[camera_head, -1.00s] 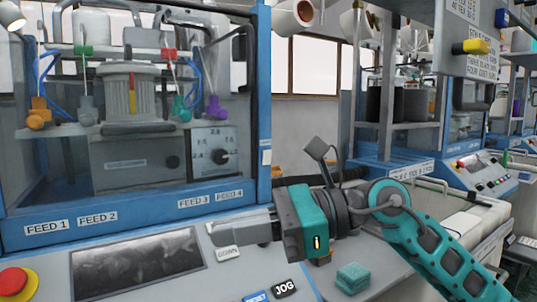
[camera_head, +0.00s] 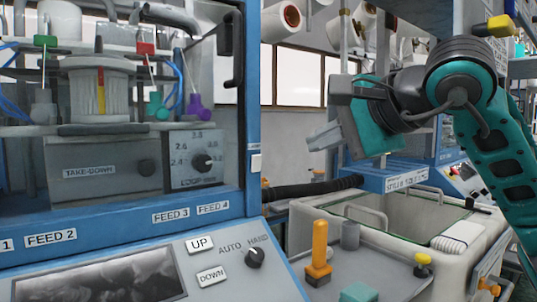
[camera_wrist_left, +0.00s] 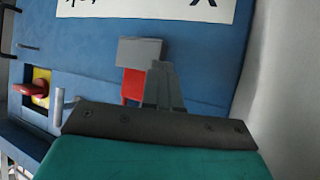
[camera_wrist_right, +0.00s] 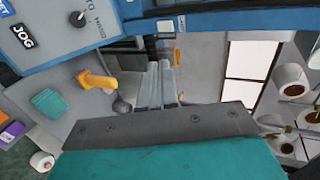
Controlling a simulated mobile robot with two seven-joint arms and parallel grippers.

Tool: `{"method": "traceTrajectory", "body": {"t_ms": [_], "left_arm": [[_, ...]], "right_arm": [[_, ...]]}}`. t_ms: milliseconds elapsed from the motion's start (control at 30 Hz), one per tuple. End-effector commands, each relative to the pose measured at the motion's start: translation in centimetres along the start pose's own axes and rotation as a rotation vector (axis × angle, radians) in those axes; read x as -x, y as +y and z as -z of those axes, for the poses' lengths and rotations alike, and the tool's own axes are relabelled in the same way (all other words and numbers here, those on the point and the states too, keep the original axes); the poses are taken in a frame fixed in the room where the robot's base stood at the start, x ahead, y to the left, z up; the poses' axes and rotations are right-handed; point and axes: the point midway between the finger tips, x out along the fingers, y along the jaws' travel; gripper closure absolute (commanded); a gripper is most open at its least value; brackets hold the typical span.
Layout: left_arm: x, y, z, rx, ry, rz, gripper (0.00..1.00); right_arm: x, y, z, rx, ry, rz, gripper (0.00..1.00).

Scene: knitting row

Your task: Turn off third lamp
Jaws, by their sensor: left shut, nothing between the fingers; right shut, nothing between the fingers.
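No lamp can be made out for certain, so I cannot tell which is the third one. My right gripper (camera_head: 318,139) is raised in front of the window wall, right of the blue-framed knitting machine (camera_head: 252,110). Its fingers point left and are shut on nothing; they also show in the right wrist view (camera_wrist_right: 160,72). My left gripper (camera_wrist_left: 162,75) shows only in its own wrist view, shut and empty. It is close to a blue panel (camera_wrist_left: 215,65) with a white label, and its fingers partly cover a grey and red part (camera_wrist_left: 133,84).
The console below the machine carries UP and DOWN buttons and a black knob (camera_head: 255,257). An orange upright handle (camera_head: 319,246) and a teal block (camera_head: 359,292) stand on a grey surface. A pale bin (camera_head: 370,238) stands behind. A red knob (camera_wrist_left: 28,89) is left in the left wrist view.

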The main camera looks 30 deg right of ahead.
Motion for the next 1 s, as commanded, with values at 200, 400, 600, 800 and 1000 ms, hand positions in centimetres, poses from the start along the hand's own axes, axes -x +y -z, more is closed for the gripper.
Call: {"method": "traceTrajectory", "body": {"t_ms": [200, 400, 600, 800, 1000], "left_arm": [[0.1, 0.1, -0.4, 0.002, -0.008, -0.001, 1.0], [0.0, 0.1, -0.7, 0.002, -0.01, -0.002, 1.0], [-0.2, 0.1, -0.9, 0.002, -0.01, -0.002, 1.0], [-0.3, 0.1, -1.1, 0.002, -0.01, -0.001, 1.0], [-0.1, 0.1, -0.7, 0.002, -0.011, -0.001, 1.0]], "right_arm": [[-0.1, 0.0, -0.1, -0.002, -0.003, -0.002, 1.0], [-2.2, 0.1, -0.1, -0.004, -0.007, -0.005, 1.0], [-6.4, 0.2, -0.2, -0.005, -0.008, -0.006, 1.0], [-10.6, 0.2, -0.2, -0.004, -0.006, -0.006, 1.0], [-12.6, -1.6, -0.2, -0.004, -0.007, -0.003, 1.0]]}}
